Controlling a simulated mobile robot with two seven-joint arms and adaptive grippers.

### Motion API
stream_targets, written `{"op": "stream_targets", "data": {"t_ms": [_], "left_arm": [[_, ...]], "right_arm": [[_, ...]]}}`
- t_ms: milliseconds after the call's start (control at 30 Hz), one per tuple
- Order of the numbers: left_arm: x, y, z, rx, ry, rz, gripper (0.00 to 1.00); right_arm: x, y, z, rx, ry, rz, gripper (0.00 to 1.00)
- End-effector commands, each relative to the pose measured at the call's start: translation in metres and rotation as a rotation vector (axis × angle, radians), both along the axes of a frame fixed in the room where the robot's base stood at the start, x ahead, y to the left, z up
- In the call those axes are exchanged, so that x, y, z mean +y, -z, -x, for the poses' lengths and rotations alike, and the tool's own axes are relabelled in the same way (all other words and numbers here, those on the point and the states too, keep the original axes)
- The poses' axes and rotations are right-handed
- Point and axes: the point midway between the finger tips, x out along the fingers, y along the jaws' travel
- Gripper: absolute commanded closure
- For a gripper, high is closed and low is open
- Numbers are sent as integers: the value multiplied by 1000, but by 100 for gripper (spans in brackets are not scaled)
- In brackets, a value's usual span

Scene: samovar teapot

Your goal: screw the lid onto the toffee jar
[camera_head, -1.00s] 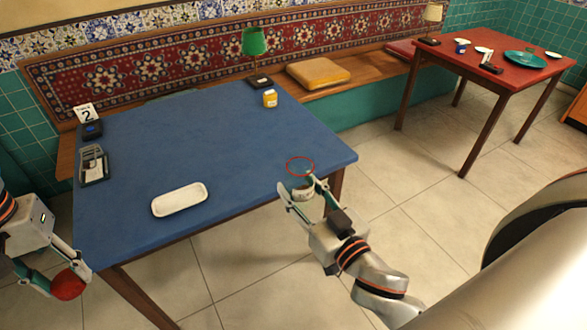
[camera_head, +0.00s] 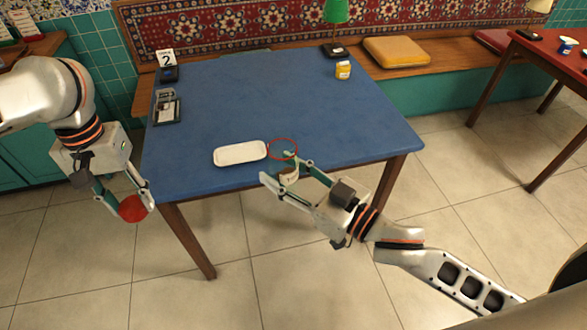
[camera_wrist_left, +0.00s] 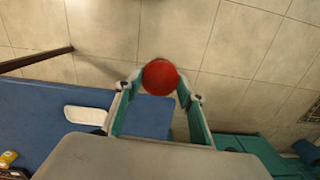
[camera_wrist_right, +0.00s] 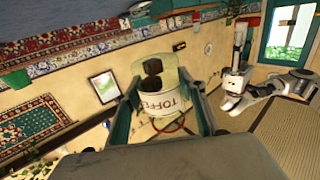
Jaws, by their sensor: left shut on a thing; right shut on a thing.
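The round red lid (camera_head: 133,208) is between the fingers of my left gripper (camera_head: 128,203), beside the blue table's left front corner. The lid also shows in the left wrist view (camera_wrist_left: 160,75), with a fingertip on each side. My right gripper (camera_head: 277,170) is shut around the clear toffee jar (camera_head: 289,175) near the table's front edge. The jar has a red ring at its open top and a white label. In the right wrist view, the jar (camera_wrist_right: 165,92) shows the TOFFEE lettering and brown pieces inside. Lid and jar are well apart.
The blue table (camera_head: 300,105) has a white tray (camera_head: 240,153) just left of the jar. A dark holder (camera_head: 167,108), a number 2 sign (camera_head: 166,58), a yellow jar (camera_head: 343,70) and a green lamp (camera_head: 337,10) stand further back. The table's middle is clear.

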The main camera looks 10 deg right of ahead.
Motion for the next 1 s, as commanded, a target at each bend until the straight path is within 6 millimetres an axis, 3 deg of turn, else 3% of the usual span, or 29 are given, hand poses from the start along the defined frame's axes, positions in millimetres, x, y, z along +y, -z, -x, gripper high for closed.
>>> {"op": "stream_targets", "data": {"t_ms": [333,467,567,800,1000], "left_arm": [[-2,-1,-1,-1,2,1,73],[-14,-9,-8,-4,14,5,73],[-35,-22,-18,-10,34,10,73],[-104,-67,-40,-22,98,22,73],[-164,-105,-45,-29,155,25,73]], "right_arm": [[0,0,0,0,0,0,98],[0,-1,0,-1,0,-1,98],[0,-1,0,-1,0,-1,98],[0,-1,0,-2,0,-1,98],[0,-1,0,-2,0,-1,98]]}}
